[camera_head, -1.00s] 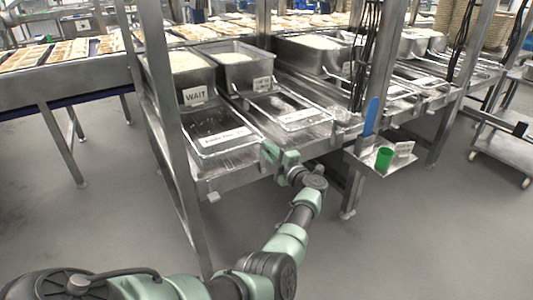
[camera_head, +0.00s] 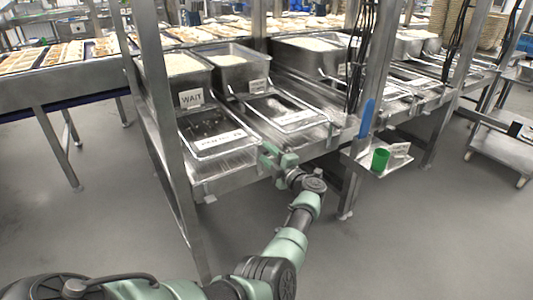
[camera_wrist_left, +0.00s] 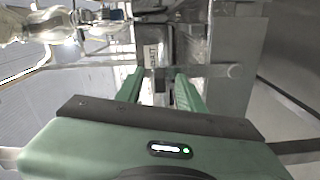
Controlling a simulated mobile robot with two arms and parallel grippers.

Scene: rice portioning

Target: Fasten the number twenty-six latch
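My left gripper (camera_head: 272,155) is at the front edge of the steel rack, just right of the left tray. In the left wrist view its two green fingers (camera_wrist_left: 160,88) are apart, so it is open. A flat metal bar with a rounded end (camera_wrist_left: 222,71) runs sideways just beyond the fingertips; it may be a latch, but I cannot be sure. A small white label (camera_wrist_left: 151,56) shows ahead between the fingers, its text unreadable. I cannot make out the number twenty-six. Whether the fingers touch the bar is unclear. My right gripper is not in view.
The steel rack holds a clear-lidded tray (camera_head: 210,152), a second tray (camera_head: 310,121) and rice bins (camera_head: 232,54). A "WAIT" sign (camera_head: 191,98) stands at the left. A rack post (camera_head: 157,150) is left of my arm. A side shelf (camera_head: 360,166) holds a green cup (camera_head: 380,158).

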